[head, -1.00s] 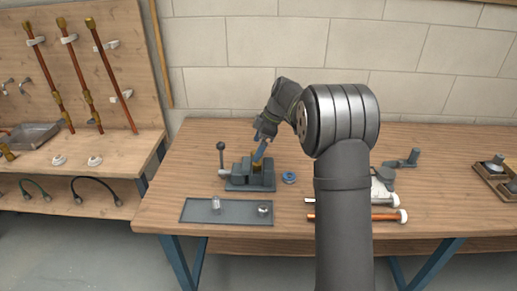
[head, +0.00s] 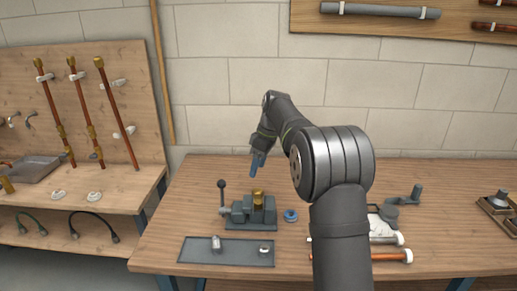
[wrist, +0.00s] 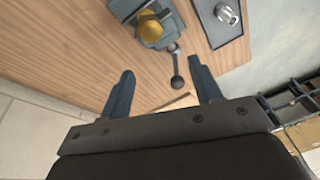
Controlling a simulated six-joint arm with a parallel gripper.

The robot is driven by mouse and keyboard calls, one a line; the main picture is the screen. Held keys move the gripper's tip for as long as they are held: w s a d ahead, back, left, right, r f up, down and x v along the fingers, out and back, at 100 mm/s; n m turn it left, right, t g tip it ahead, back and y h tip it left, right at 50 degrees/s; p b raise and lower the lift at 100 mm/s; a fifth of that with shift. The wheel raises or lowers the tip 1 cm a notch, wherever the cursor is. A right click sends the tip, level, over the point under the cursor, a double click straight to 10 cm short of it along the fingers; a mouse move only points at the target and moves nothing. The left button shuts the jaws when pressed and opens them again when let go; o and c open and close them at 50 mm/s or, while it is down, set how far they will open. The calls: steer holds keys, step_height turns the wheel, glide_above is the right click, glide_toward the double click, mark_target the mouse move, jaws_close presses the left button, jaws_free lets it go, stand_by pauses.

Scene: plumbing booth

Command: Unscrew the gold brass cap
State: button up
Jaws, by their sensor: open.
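The gold brass cap (head: 258,197) sits at the top of the grey bench vise (head: 240,212). In the wrist view the cap (wrist: 149,26) shows as a round gold top in the vise (wrist: 164,41), near the upper edge. My gripper (head: 257,168) is raised above the cap with a clear gap between them. In the wrist view its two blue fingers (wrist: 164,80) are wide apart with nothing between them. What lies under the cap is mostly hidden by the vise jaws.
The vise handle (head: 221,184) stands up at its left. A blue ring (head: 291,215) lies to the right. A dark tray (head: 232,253) with small metal fittings lies in front. A copper pipe (head: 377,257) and other tools lie right, partly behind my arm.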

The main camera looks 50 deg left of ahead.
mark_target(258, 190)
step_height(258, 190, up, 8)
steer(key=m+t+h, duration=0.2)
steer(key=m, duration=0.6)
steer(key=f, duration=1.7)
steer(key=shift+s+d+f, duration=0.1)
steer(key=shift+s+d, duration=0.05)
steer(key=shift+d, duration=0.05)
steer(key=c, duration=1.1)
steer(key=n, duration=0.6)
steer(key=shift+n, duration=0.4)
steer(key=n, duration=0.6)
steer(key=shift+w+n, duration=0.2)
steer(key=shift+n, duration=0.1)
steer(key=o, duration=1.1)
